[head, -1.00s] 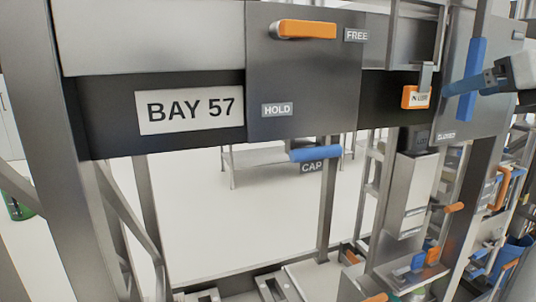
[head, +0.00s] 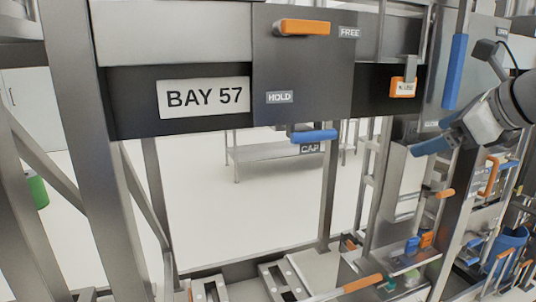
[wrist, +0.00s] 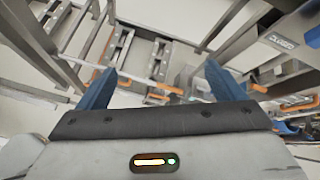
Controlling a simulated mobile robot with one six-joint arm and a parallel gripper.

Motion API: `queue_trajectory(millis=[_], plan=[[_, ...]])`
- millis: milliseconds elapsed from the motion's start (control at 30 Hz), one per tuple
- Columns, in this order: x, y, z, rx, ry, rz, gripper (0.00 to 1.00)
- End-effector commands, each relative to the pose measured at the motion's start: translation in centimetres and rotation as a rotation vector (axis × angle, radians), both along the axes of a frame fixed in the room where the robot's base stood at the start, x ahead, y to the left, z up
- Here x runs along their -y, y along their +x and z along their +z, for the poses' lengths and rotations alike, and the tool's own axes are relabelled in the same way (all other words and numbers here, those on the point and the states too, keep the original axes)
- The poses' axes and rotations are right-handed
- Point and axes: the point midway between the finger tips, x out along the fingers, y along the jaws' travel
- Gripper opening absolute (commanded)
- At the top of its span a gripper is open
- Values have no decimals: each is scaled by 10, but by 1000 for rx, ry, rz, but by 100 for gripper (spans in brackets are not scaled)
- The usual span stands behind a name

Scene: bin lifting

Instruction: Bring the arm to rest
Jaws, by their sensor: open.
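My gripper (head: 440,142) is at the right of the head view, below and beside a long blue upright handle (head: 455,72) and apart from it. One blue finger shows there, pointing left; the other is hard to make out. In the wrist view, the two blue fingers of my gripper (wrist: 161,82) stand wide apart with nothing held between them. My dark, rounded wrist link reaches in from the right edge.
A rack panel reads BAY 57 (head: 204,97). An orange handle (head: 304,27) sits near FREE, and a blue handle (head: 314,135) near CAP. An orange-framed tag (head: 403,88) hangs right of centre. Rails and fixtures with orange handles (head: 362,283) lie below.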

Motion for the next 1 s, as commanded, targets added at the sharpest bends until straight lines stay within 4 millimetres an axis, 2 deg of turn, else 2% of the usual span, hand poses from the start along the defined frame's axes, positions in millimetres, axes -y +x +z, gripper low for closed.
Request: queue_trajectory(millis=[167, 267, 400, 500, 600, 700, 800, 1000], plan=[[-42, -5, -63, -39, -254, 218, 89], [-71, -17, -113, -59, -466, 426, 89], [-112, -50, -193, -55, -825, 838, 89], [-133, -78, -244, -24, -1067, 1165, 89], [-145, -104, -286, 28, -1266, 1470, 89], [-151, -123, -315, 82, -1409, 1711, 89], [-153, -134, -331, 123, -1493, 1863, 89], [-151, -139, -339, 146, -1537, 1944, 89]])
